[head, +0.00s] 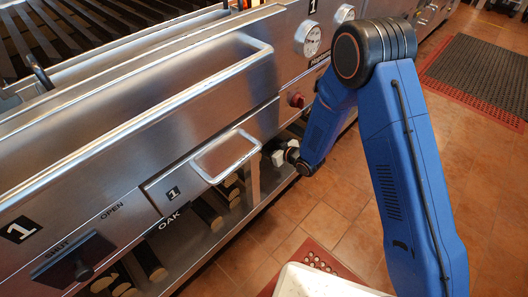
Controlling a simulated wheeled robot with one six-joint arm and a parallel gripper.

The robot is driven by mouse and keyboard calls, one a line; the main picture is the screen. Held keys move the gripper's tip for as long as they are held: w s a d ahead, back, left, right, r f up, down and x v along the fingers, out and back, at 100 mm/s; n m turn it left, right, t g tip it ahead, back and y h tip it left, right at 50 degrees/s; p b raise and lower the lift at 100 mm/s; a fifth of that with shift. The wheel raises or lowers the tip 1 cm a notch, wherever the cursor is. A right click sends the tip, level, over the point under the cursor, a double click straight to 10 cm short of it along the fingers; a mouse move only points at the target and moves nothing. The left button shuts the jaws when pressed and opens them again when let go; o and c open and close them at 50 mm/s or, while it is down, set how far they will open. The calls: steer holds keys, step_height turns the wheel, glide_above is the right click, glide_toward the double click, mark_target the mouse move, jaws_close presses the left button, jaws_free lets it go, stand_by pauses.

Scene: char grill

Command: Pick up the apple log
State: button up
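My blue arm reaches down to the lower shelf (222,236) under the grill. My gripper (279,157) is at the shelf opening, just right of an upright post. It is small, and its fingers are mostly hidden by the wrist and the grill front. I cannot tell whether it is open or holds anything. Several short logs (231,190) with pale cut ends lie on the shelf left of the post. More logs (150,262) lie farther left, below the label OAK (169,220). No apple label is readable, so I cannot tell which log is apple.
The steel grill front has a protruding drawer handle (226,155), a long rail (150,105), a black SHUT/OPEN knob (75,262) and a red knob (296,100). A dark red-edged mat (478,78) lies farther back.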

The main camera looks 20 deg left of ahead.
steer(key=w+d, duration=0.4)
steer(key=d, duration=0.4)
steer(key=w+d, duration=0.5)
steer(key=d, duration=0.4)
steer(key=shift+f, duration=0.2)
